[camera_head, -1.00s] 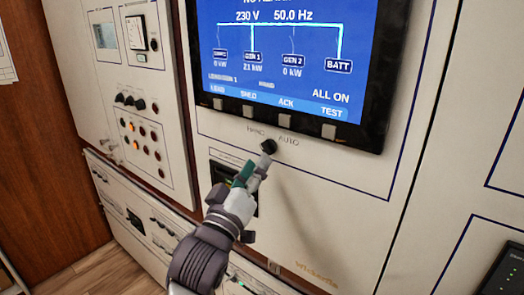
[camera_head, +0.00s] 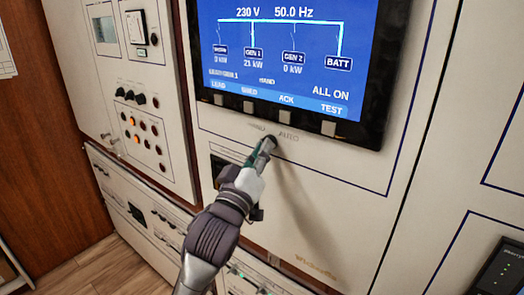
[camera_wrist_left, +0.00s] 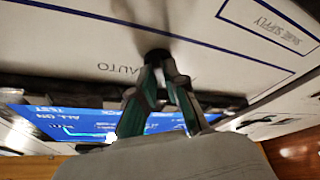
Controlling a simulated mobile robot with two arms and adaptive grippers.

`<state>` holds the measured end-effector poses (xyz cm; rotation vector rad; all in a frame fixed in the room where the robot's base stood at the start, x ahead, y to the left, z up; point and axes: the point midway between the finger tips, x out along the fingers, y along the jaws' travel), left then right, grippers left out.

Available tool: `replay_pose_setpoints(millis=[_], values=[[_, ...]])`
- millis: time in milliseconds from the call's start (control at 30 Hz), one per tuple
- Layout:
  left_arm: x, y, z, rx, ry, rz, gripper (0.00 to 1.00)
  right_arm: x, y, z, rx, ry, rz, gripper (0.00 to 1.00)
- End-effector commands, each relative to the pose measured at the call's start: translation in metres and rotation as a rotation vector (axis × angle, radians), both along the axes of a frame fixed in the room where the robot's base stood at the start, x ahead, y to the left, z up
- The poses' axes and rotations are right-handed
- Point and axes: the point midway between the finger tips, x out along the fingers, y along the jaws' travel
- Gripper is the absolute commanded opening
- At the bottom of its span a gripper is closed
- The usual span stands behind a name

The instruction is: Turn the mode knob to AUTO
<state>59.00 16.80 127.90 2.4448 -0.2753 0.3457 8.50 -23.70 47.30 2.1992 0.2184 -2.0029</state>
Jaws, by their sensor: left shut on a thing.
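The mode knob (camera_wrist_left: 157,54) is a small dark knob on the white panel, below the blue display. In the head view the fingers of my left gripper (camera_head: 267,145) cover most of it. The AUTO label (camera_head: 288,135) is to the right of the fingertips; the label on the left is faint. My left gripper, with green and grey fingers, is shut on the knob. In the left wrist view the fingertips (camera_wrist_left: 160,68) meet at the knob, and the AUTO label (camera_wrist_left: 118,69) reads beside it. The knob's pointer cannot be made out. My right gripper is not in view.
The display (camera_head: 290,60) with a row of square buttons along its lower bezel is just above the knob. A dark recess (camera_head: 222,168) is in the panel left of my wrist. Indicator lights and small knobs (camera_head: 143,128) are on the left panel.

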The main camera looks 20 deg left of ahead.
Motion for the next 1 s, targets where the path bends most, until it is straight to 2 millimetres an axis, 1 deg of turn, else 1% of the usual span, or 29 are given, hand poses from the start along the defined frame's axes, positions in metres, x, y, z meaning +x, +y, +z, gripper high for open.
replay_pose_setpoints(millis=[267, 467, 667, 1000], values=[[0.0001, 0.0005, 0.0014, 0.027, -0.013, 0.001, 0.00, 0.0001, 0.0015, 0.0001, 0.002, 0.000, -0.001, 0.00], [0.0005, 0.0015, 0.0014, 0.114, -0.046, 0.001, 0.00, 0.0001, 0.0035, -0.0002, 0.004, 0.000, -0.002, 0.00], [0.0009, 0.0032, 0.0016, 0.268, -0.102, 0.003, 0.00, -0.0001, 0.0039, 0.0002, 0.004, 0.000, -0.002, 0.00], [0.0019, 0.0057, 0.0031, 0.573, -0.213, 0.005, 0.00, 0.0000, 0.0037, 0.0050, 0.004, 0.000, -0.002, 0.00]])
